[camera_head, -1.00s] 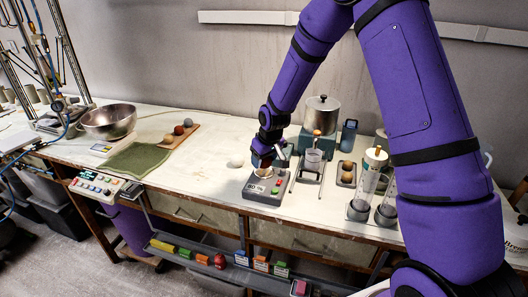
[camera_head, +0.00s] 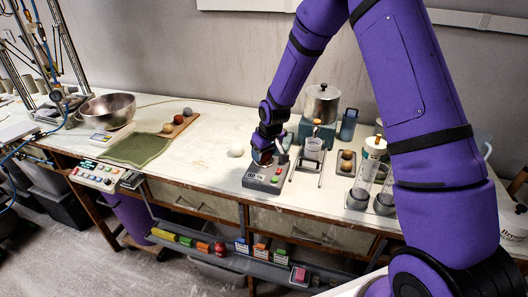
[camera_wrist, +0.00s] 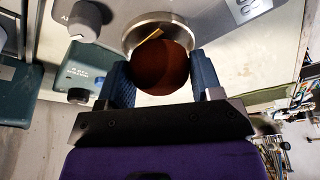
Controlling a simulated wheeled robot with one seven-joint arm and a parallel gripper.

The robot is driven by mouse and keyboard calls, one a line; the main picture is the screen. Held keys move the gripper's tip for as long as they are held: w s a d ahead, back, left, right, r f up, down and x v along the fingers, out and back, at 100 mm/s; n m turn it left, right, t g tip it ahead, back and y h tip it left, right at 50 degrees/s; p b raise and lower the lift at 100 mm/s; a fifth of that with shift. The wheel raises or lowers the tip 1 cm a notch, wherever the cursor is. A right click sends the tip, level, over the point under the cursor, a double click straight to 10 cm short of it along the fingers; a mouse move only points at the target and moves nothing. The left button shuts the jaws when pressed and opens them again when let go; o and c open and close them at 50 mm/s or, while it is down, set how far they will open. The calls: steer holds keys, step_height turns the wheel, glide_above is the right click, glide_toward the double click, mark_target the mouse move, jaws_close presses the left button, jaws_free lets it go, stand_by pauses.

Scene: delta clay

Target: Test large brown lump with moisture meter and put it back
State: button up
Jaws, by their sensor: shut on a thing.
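The large brown lump (camera_wrist: 161,66) is round and dark reddish brown. In the wrist view it sits between the two fingers of my gripper (camera_wrist: 160,84), which is shut on it. In the head view the lump (camera_head: 263,157) shows small under my gripper (camera_head: 264,153), low over the grey moisture meter (camera_head: 264,178). The meter's round metal cup (camera_wrist: 143,24) shows just beyond the lump in the wrist view and is partly hidden by it. I cannot tell whether the lump touches the cup.
A wooden board (camera_head: 180,127) with several lumps lies at the left, beside a green cloth (camera_head: 138,149). A white lump (camera_head: 236,150) lies left of the meter. The bench between board and meter is mostly clear.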

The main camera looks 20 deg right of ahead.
steer(key=shift+f, duration=0.4)
